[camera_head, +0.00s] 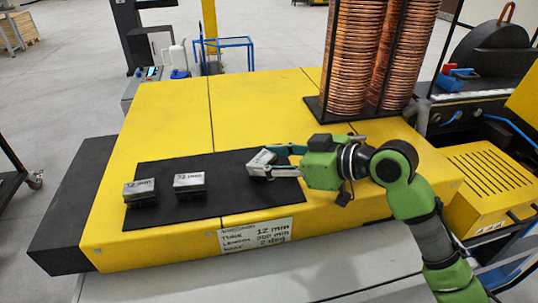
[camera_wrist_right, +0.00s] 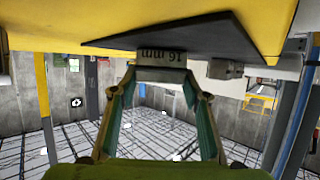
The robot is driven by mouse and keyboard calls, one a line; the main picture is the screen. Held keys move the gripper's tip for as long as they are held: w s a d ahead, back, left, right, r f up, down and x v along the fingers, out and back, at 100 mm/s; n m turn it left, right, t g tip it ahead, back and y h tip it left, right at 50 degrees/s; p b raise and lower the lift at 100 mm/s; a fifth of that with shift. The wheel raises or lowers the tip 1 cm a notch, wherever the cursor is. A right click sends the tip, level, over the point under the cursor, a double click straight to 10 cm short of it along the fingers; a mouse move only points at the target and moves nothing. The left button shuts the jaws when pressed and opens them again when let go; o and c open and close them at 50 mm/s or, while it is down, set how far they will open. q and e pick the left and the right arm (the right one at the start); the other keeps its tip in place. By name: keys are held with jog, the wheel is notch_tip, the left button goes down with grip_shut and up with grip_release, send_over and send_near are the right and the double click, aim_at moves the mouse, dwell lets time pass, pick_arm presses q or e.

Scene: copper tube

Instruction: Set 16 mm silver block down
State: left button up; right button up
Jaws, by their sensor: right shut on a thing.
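The 16 mm silver block (camera_head: 262,158) is between the fingers of my right gripper (camera_head: 272,163), at the right end of the black mat (camera_head: 225,200). In the right wrist view, the block (camera_wrist_right: 163,58) shows its "16 mm" marking upside down, with the gripper fingers (camera_wrist_right: 163,78) on either side. The block is at or just over the mat; I cannot tell whether it touches. The fingers partly hide it in the head view. My left gripper is not in view.
Two other silver blocks sit on the mat, one at the left (camera_head: 140,190) and one near the middle (camera_head: 188,182). Tall copper coils (camera_head: 352,55) stand on a black rack behind my right arm. The yellow table (camera_head: 160,110) is clear behind the mat. A white label (camera_head: 255,235) is on its front.

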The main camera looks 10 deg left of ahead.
jog(key=shift+r, duration=0.1)
jog(key=o, duration=1.7)
jog(key=shift+f, duration=0.25)
jog(key=shift+r, duration=0.25)
jog(key=shift+d, duration=0.4)
jog(key=b+v, duration=0.3)
jog(key=v, duration=0.8)
jog(key=shift+s, duration=0.2)
jog(key=shift+r, duration=0.1)
